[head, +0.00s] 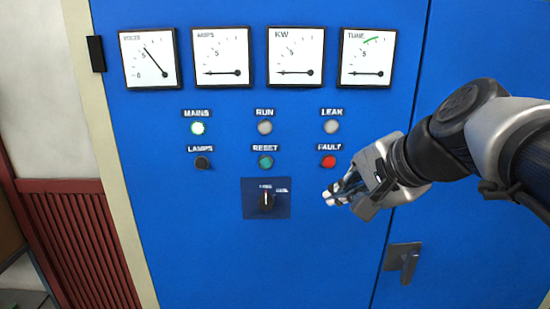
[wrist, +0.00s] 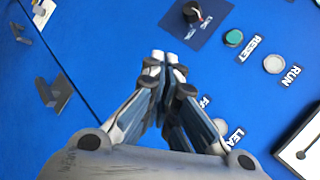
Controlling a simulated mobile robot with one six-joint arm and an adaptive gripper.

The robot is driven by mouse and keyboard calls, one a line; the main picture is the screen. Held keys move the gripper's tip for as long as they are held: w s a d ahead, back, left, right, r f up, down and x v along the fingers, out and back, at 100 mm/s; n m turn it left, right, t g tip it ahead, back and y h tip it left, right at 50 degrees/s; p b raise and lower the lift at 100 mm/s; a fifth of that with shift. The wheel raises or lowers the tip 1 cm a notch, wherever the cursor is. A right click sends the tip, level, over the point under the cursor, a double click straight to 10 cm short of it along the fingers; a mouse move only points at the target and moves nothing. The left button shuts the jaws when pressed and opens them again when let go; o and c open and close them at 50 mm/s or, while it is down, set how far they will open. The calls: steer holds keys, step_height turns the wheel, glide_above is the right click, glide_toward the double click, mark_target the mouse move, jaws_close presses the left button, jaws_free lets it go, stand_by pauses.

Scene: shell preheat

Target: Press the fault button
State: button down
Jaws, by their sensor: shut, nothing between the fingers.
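The red fault button (head: 328,162) sits on the blue cabinet front under its FAULT label, at the right end of the lower row. My gripper (head: 330,197) is shut and empty, with its fingertips just below the fault button in the head view. The button's face is clear of the fingers there. In the wrist view the fingertips (wrist: 165,58) are together over bare blue panel. The fault button is hidden behind the fingers in that view, and only part of its label shows. I see no contact with the button.
The teal reset button (head: 265,161) and dark lamps button (head: 203,163) share the lower row. The leak lamp (head: 331,127) is above. A rotary switch (head: 266,199) lies left of my fingertips. A door handle (head: 403,262) is below right. The mains lamp (head: 198,128) is lit.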

steer(key=shift+w+p, duration=1.45)
steer(key=shift+w, duration=3)
steer(key=shift+w, duration=0.45)
steer(key=shift+w+p, duration=0.3)
steer(key=shift+w, duration=0.1)
steer(key=shift+s+b, duration=0.4)
steer(key=shift+s, duration=0.5)
steer(key=shift+s+b, duration=0.95)
steer(key=shift+s, duration=1.5)
